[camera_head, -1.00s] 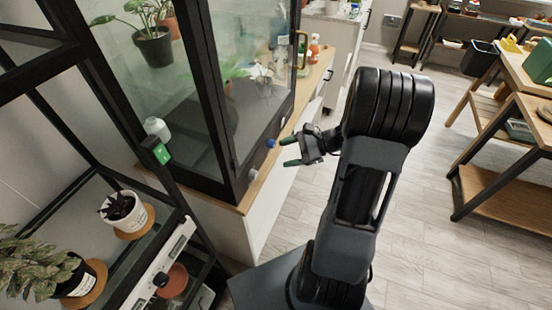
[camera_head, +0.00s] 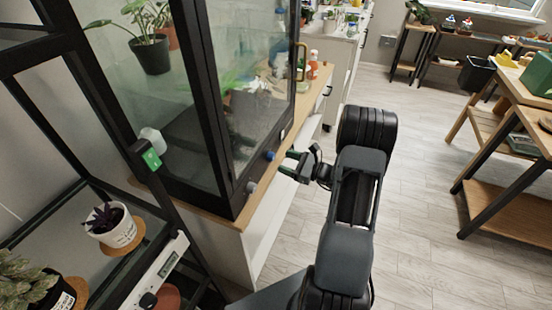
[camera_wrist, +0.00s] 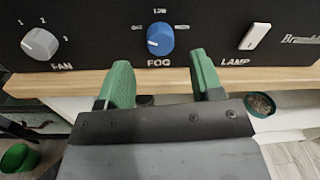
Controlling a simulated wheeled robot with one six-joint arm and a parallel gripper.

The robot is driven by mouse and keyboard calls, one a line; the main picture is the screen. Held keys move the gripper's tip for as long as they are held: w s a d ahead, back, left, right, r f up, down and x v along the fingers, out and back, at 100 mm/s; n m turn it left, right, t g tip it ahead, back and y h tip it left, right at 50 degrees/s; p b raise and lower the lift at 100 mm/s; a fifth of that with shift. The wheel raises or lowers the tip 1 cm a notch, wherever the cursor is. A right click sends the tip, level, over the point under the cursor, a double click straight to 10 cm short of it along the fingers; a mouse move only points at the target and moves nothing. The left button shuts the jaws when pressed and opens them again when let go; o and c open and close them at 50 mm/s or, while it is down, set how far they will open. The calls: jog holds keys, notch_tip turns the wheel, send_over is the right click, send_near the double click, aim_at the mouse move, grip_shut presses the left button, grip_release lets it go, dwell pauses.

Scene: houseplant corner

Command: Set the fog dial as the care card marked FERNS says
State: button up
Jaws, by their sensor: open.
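The fog dial (camera_wrist: 160,39) is a round blue knob on a black panel, with FOG printed below it and small marks around it. A pale mark shows on its left part; I cannot tell its exact setting. In the head view the blue dial (camera_head: 269,155) sits on the glass cabinet's lower front edge. My gripper (camera_wrist: 162,75) is open and empty, its green fingers below and to either side of the dial, apart from it. The gripper also shows in the head view (camera_head: 286,163), just right of the dial. I cannot read a card marked FERNS in any view.
The grey FAN dial (camera_wrist: 40,44) is left of the fog dial, and the white LAMP switch (camera_wrist: 254,36) is right. A wooden ledge (camera_wrist: 75,84) runs below the panel. Potted plants stand on the left shelf (camera_head: 75,205).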

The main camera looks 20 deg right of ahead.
aim_at(274, 158)
jog(key=shift+x, duration=2.2)
jog(key=c, duration=0.9)
